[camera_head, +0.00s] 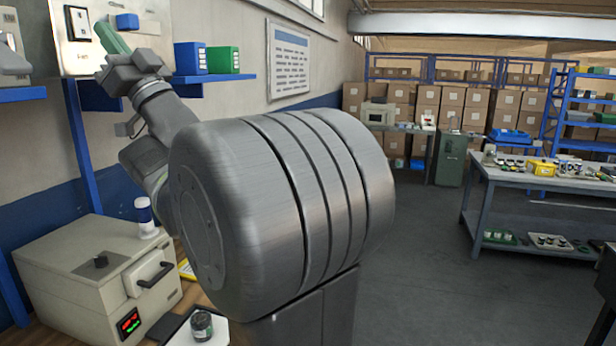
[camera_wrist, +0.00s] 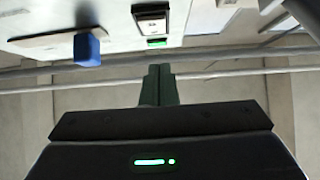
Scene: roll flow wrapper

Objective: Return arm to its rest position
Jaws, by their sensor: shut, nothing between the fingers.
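My gripper (camera_head: 102,27) is raised at the upper left of the head view, in front of a pale wall panel (camera_head: 74,58). Its green fingers point up and to the left. In the wrist view the gripper (camera_wrist: 160,70) shows its two green fingers together, with nothing between them. My large grey arm joint fills the middle of the head view and hides part of the bench and floor. In the wrist view a pale panel (camera_wrist: 225,22) with a dark switch (camera_wrist: 151,15) and a blue block (camera_wrist: 87,50) lies beyond the fingertips.
A beige machine (camera_head: 95,275) and a dark-lidded jar (camera_head: 202,325) stand at the lower left. Blue and green boxes (camera_head: 223,60) sit on a wall shelf near my wrist. A workbench (camera_head: 545,180) with small items stands at the right. Open floor (camera_head: 430,265) lies between.

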